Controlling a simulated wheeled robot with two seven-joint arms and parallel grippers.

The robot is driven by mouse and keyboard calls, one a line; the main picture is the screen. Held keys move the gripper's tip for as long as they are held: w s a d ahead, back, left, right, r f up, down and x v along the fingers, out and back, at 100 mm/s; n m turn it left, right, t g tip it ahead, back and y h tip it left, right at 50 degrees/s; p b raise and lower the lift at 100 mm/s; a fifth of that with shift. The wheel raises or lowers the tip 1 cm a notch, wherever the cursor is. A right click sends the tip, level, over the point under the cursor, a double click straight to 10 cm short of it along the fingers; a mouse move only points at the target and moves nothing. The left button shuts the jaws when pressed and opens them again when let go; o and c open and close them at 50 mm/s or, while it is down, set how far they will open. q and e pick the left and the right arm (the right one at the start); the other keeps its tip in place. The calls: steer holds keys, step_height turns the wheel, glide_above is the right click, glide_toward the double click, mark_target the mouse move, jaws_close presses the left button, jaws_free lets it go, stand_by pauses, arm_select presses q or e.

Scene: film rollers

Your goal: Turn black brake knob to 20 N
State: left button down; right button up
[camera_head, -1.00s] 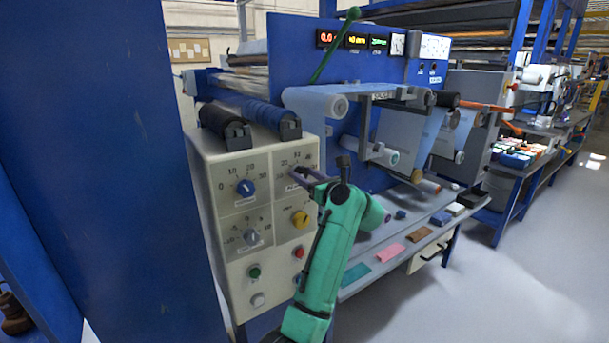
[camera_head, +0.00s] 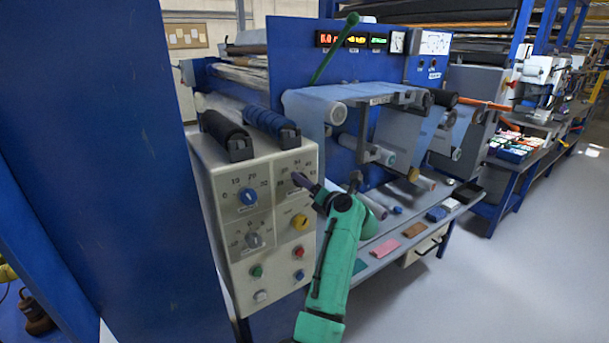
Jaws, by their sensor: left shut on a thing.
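My left gripper (camera_head: 303,181), at the end of my green arm, has its fingertips at the upper right dial of the beige control panel (camera_head: 235,216). It is shut on the knob there, which the fingers almost wholly hide. I take this to be the black brake knob; its pointer cannot be read. Scale numbers around that dial show in part and are too small to read surely. My right gripper is not in view.
The panel also bears a blue knob (camera_head: 248,196), a grey knob (camera_head: 254,240), a yellow knob (camera_head: 300,222) and several push buttons below. Two rollers lie on top. A blue post (camera_head: 95,150) stands close at the left. The floor at the right is clear.

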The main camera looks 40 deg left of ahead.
arm_select(q)
steer(key=shift+m+p, duration=0.3)
steer(key=shift+m, duration=0.1)
steer(key=shift+c, duration=1.5)
jaws_free()
